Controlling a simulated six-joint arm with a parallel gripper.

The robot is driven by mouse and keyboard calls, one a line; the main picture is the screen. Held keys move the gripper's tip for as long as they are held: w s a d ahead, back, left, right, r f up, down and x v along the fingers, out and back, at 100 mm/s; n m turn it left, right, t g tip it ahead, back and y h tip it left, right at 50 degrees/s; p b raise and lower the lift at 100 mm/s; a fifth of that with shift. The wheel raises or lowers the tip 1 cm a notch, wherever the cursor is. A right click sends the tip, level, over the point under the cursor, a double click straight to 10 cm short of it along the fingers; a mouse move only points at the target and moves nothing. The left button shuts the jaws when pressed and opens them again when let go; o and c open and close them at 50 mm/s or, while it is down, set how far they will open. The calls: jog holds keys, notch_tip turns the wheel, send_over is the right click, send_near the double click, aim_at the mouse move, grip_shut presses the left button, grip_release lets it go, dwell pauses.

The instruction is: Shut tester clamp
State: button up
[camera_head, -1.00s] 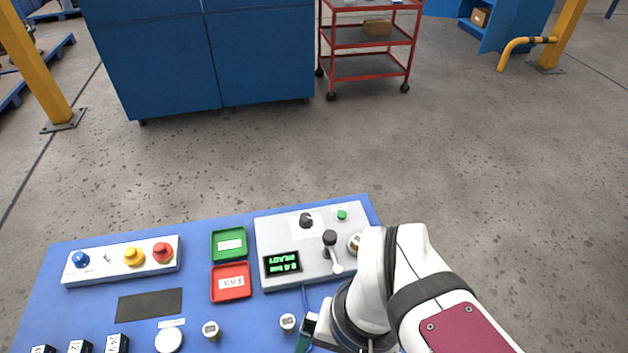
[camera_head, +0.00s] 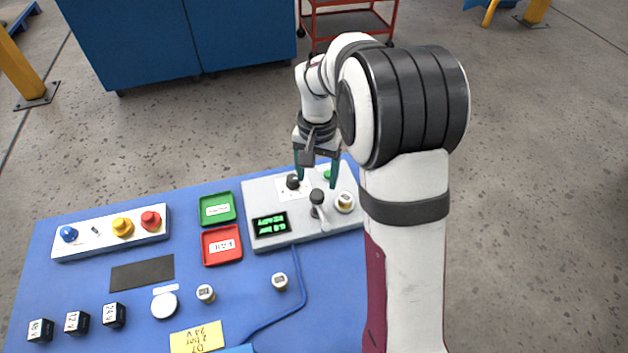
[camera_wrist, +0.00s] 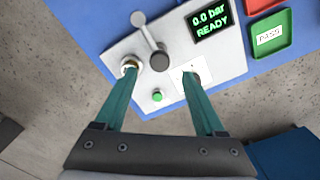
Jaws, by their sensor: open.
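The tester (camera_head: 262,201) is a pale grey box with a display (camera_head: 269,224) reading 0.0 bar READY. My gripper (camera_head: 316,177) points down over the tester, open and empty. In the wrist view, its teal fingers (camera_wrist: 161,74) flank the knob's line, apart from it as far as I can tell.
A black rotary knob (camera_head: 293,181) and a green button (camera_wrist: 158,95) are close to my fingers. Green (camera_head: 217,209) and red (camera_head: 221,246) trays lie left of the tester. Loose valves (camera_head: 279,281), a blue cable and a yellow note (camera_head: 197,338) lie in front.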

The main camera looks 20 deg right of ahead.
aim_at(316, 194)
notch_tip(316, 194, down, 6)
jog(key=shift+r, duration=0.1)
grip_shut()
dwell(0.4)
dwell(1.1)
